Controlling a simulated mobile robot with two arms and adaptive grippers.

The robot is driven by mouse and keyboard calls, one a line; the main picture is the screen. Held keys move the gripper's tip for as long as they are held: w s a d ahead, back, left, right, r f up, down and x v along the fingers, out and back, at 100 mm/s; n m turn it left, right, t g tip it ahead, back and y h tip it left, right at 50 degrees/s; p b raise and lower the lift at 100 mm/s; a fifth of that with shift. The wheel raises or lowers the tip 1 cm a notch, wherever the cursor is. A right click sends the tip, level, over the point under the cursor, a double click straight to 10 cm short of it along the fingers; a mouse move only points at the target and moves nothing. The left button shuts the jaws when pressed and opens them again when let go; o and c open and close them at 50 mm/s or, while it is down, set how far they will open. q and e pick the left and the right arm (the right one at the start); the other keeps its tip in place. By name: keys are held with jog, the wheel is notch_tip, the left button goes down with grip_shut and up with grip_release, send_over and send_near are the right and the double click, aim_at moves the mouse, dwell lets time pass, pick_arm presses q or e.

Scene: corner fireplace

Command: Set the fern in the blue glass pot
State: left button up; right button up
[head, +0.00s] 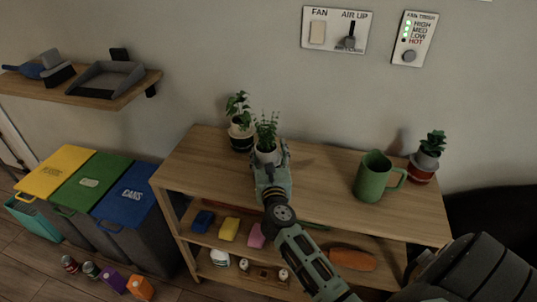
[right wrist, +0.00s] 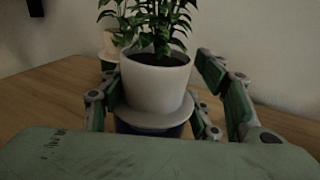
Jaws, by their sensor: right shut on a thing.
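A green leafy plant, which I take to be the fern (head: 267,128), stands upright in a white pot (right wrist: 155,88) on the shelf unit's top. My right gripper (head: 269,151) is shut on this white pot, with fingers on both sides of it in the right wrist view. The pot has a wide pale flange low down. A dark blue surface, which I take to be the blue glass pot (right wrist: 150,130), shows just under the flange. It is mostly hidden by my gripper, so I cannot tell whether the white pot is fully seated in it. My left gripper is not in view.
A second plant (head: 240,108) in a white and dark pot stands close behind. A green mug (head: 374,176) and a plant in a red pot (head: 422,172) stand to the right. The wooden top (head: 320,180) is clear between. Bins stand left.

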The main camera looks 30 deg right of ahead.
jog(key=shift+f+b, duration=0.4)
jog(key=shift+f, duration=0.1)
dwell(0.3)
jog(key=o, duration=0.9)
jog(key=shift+o, duration=0.2)
jog(key=shift+f, duration=0.1)
